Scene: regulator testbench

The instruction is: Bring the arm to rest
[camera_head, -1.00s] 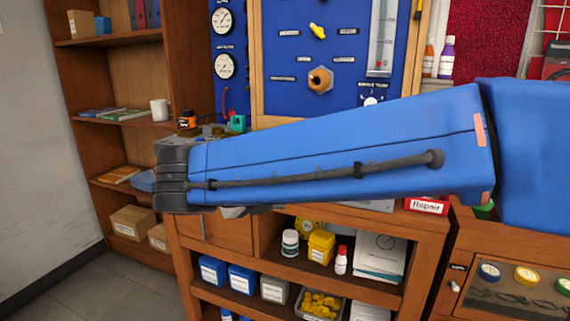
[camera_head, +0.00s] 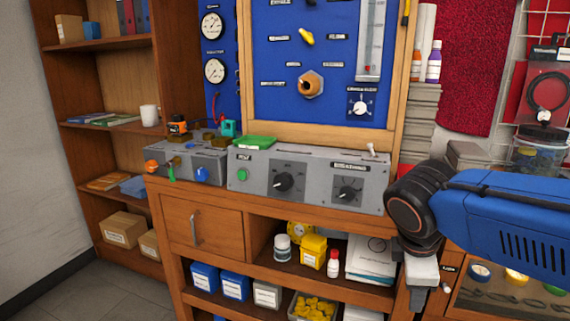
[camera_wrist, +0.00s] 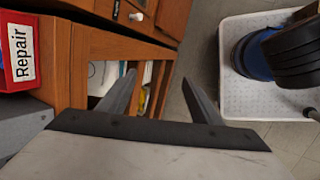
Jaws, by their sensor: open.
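My blue arm reaches in from the right edge of the head view, in front of the bench's right part. My gripper hangs from its black wrist there, with its fingertips not clear in that view. In the wrist view, my gripper (camera_wrist: 158,85) has its two grey fingers spread apart with nothing between them. It points down past the front of the wooden bench (camera_wrist: 98,45) toward the floor. The grey control box (camera_head: 310,180) stands on the bench top, left of my wrist and apart from it.
A blue gauge panel (camera_head: 310,60) rises behind the bench. A red Repair bin (camera_wrist: 22,50) lies close left of my gripper in the wrist view. The open shelf (camera_head: 300,278) holds bottles and boxes. Bare floor (camera_head: 110,288) shows at the lower left.

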